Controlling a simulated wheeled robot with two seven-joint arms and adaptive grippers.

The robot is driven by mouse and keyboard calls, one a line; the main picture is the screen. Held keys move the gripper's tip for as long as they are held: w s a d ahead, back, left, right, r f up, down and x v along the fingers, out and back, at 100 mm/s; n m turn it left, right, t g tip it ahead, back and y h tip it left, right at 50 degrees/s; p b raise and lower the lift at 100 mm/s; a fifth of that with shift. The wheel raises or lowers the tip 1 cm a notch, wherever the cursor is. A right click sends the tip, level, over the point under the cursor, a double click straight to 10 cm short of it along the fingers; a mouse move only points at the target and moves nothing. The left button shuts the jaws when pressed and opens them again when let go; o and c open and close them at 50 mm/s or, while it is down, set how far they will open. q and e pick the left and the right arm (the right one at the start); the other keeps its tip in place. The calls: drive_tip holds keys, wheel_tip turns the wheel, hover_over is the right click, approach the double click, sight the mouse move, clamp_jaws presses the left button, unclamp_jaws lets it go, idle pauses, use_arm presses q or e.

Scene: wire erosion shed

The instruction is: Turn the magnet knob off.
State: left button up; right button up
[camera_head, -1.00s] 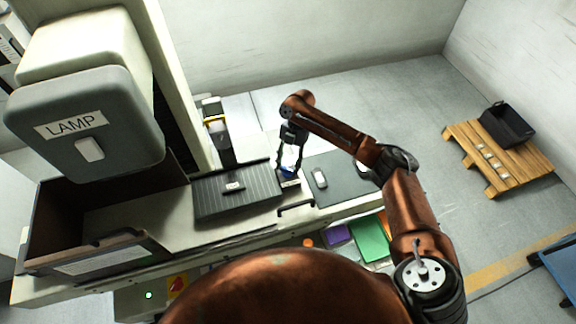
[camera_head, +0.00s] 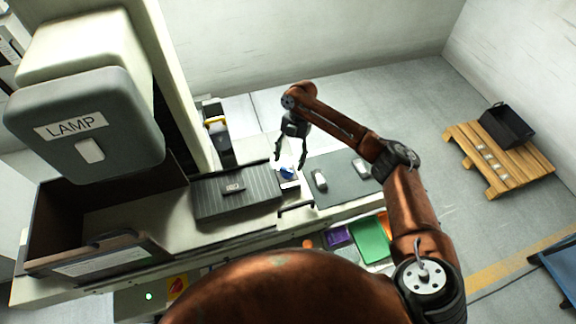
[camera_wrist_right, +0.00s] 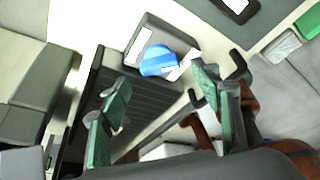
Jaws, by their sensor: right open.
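The magnet knob (camera_head: 287,173) is blue and sits on a small block at the right end of the dark ribbed plate (camera_head: 210,202). In the right wrist view the knob (camera_wrist_right: 158,62) lies ahead of the fingers, with a white pointer-like part at its right side. My right gripper (camera_head: 290,160) is open and empty, its fingertips just above and around the knob in the head view. In the wrist view its green-padded fingers (camera_wrist_right: 162,100) are spread wide, and I see no contact with the knob. My left gripper is not in view.
A dark mat (camera_head: 340,188) with two small parts is to the right. A handle (camera_head: 296,208) and purple and green bins (camera_head: 369,240) are in front. The lamp housing (camera_head: 85,125) stands at left.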

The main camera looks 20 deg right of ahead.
drive_tip(key=v, duration=0.8)
drive_tip(key=shift+r, duration=0.2)
drive_tip(key=shift+w+d, duration=0.1)
